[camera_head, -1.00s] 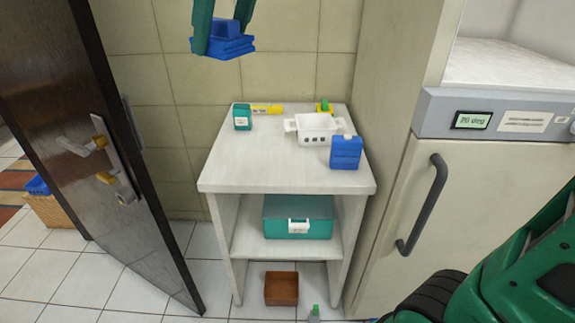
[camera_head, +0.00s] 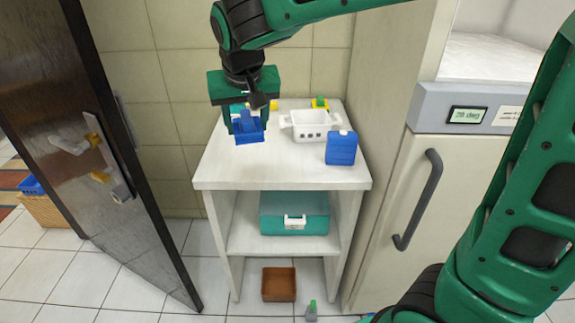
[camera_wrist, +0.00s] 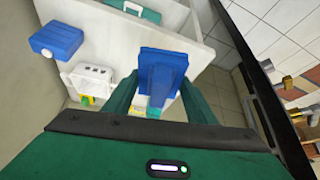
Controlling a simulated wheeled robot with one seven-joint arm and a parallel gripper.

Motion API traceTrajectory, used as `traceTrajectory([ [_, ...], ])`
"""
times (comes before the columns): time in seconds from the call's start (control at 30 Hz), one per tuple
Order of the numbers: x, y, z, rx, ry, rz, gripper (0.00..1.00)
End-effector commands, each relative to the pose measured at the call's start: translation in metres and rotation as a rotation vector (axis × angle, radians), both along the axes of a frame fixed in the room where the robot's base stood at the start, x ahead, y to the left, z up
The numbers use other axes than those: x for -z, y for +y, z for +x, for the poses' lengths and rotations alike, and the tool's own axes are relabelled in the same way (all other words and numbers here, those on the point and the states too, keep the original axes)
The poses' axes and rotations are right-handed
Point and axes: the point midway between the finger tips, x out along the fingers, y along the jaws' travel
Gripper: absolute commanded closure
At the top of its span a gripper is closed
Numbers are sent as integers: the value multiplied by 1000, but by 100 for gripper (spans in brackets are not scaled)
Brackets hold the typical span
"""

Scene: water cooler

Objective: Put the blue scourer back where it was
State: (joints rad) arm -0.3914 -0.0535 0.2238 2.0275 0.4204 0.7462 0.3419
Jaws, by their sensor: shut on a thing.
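The blue scourer (camera_head: 249,132) is in my gripper (camera_head: 247,117), above the left part of the white shelf unit's top (camera_head: 290,174). In the wrist view the scourer (camera_wrist: 162,70) shows as a blue block between the two green fingers, which are shut on it. I cannot tell whether it touches the top. My gripper hides most of the teal box behind it. A white basket (camera_head: 312,125) stands to the right of my gripper, and a blue container (camera_head: 341,148) stands at the right edge of the top.
A yellow and green item (camera_head: 319,103) lies behind the basket. A teal case (camera_head: 294,213) sits on the lower shelf, a brown box (camera_head: 279,284) on the floor. The dark door (camera_head: 95,130) is left, the fridge (camera_head: 405,220) right. The front of the top is clear.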

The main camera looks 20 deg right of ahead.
Motion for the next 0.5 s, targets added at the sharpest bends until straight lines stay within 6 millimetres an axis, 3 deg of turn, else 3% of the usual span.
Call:
traceTrajectory([
  [0.03, 20, -12, 1, 55, 5, -2, 75],
  [0.1, 40, -26, 2, 122, 6, 1, 75],
  [0.2, 59, -42, 3, 187, 4, 6, 75],
  [0.37, 74, -56, 6, 232, 3, 10, 75],
  [0.5, 87, -71, 21, 238, 4, 9, 75],
])
